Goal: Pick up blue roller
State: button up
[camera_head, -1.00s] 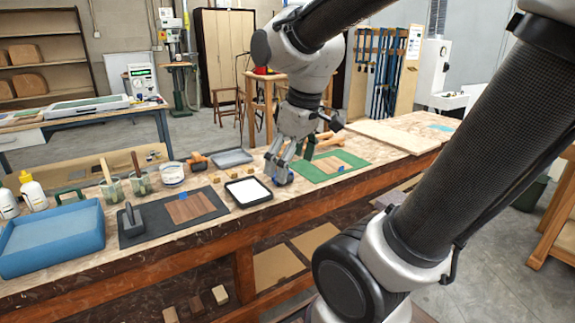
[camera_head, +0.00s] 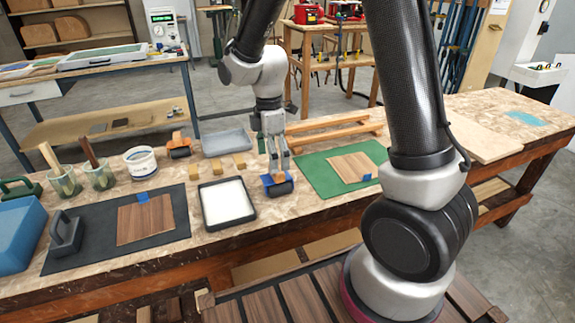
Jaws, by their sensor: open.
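The blue roller (camera_head: 279,189) lies on the workbench, between the white-filled tray and the green mat. It has a blue frame and a dark cylinder facing the front. My gripper (camera_head: 278,174) points down right at the roller, with its fingers at the blue frame. The fingers look spread, and the roller still rests at bench level. Whether the fingers touch it cannot be seen clearly.
Left of the roller is a black tray (camera_head: 206,186) with white content. To its right is a green mat (camera_head: 314,174) with a wood panel. Several small wooden blocks (camera_head: 239,161) and an orange-handled roller (camera_head: 179,147) sit behind. A dark mat (camera_head: 93,250) lies left.

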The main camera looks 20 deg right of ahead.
aim_at(277, 181)
jog(key=shift+f, duration=0.5)
jog(key=f, duration=0.2)
jog(key=s+f, duration=0.1)
jog(key=f, duration=0.2)
jog(key=shift+s+d+f, duration=0.15)
jog(key=shift+d+f, duration=0.15)
jog(key=shift+f, duration=0.6)
jog(key=c, duration=1.2)
